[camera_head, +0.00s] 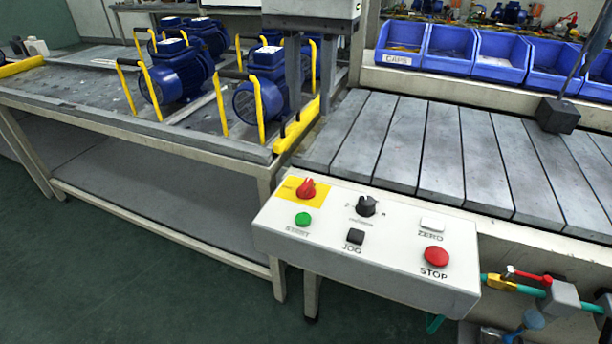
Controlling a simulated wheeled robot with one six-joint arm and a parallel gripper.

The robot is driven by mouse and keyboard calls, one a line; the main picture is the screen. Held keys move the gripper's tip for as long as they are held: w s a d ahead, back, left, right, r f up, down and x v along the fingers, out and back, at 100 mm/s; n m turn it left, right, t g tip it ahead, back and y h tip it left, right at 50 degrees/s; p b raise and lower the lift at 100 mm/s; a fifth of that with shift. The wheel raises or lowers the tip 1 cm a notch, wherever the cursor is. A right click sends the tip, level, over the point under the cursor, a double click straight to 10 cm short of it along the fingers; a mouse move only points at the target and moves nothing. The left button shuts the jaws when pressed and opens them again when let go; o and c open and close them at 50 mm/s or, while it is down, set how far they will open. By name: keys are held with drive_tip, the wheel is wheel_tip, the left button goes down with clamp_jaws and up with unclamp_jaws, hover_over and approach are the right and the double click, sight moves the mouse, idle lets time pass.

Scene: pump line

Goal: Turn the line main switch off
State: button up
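The line main switch (307,188) is a red rotary knob on a yellow plate, at the top left of a white sloping control box (385,268). Its handle stands out from the plate, roughly upright in the picture. The small lettering beside it is too small to read, so I cannot tell its position for sure. My gripper does not show in this view, and nothing covers the switch.
The box also has a green START button (303,219), black selector (366,206), JOG button (355,237), ZERO button (431,223) and red STOP button (434,256). A slatted conveyor (440,150) lies behind. Blue pumps (180,72) stand on the left bench. A red-handled valve (530,276) sits right.

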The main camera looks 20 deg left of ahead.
sight(306, 184)
drive_tip(key=f, duration=1.7)
drive_tip(key=shift+s+a+f, duration=0.15)
drive_tip(key=shift+a, duration=0.1)
drive_tip(key=shift+c, duration=0.7)
clamp_jaws()
